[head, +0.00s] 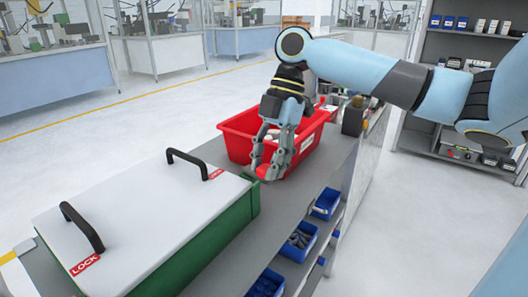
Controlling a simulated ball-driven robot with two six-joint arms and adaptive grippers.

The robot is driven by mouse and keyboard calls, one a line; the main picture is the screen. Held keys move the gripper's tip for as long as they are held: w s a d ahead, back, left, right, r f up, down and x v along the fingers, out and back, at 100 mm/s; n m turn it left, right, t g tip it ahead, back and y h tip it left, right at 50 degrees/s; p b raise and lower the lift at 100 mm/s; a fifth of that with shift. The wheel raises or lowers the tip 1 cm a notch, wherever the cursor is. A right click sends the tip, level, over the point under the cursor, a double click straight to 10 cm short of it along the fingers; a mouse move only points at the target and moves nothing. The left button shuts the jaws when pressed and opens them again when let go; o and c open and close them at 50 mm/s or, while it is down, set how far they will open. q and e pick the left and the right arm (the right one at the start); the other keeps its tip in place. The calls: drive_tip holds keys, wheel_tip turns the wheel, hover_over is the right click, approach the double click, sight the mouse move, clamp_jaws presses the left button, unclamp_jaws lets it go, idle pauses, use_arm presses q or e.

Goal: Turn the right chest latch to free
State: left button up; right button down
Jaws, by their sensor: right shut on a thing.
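The chest is green with a pale grey lid (150,222). Its right black arched handle (187,156) stands upright beside a red label, and its left black handle (82,226) stands beside a red LOCK label (86,264). I cannot tell which part is the right latch. My right gripper (272,168), on a light blue arm, points down just past the chest's far right end, in front of the red bin and apart from the right handle. My left gripper is out of view.
The red bin (238,145) with pale items inside stands on the grey bench (262,222) beyond the chest. Small blue bins (326,203) sit below the bench's right edge. A dark shelf unit (430,135) is at the right. Open floor lies behind.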

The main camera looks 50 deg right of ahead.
drive_tip(key=shift+d+n+g+b, duration=0.25)
drive_tip(key=shift+n+g+b, duration=0.05)
drive_tip(key=shift+n, duration=0.4)
drive_tip(key=c, duration=1)
unclamp_jaws()
drive_tip(key=shift+o, duration=0.2)
drive_tip(key=v, duration=1.2)
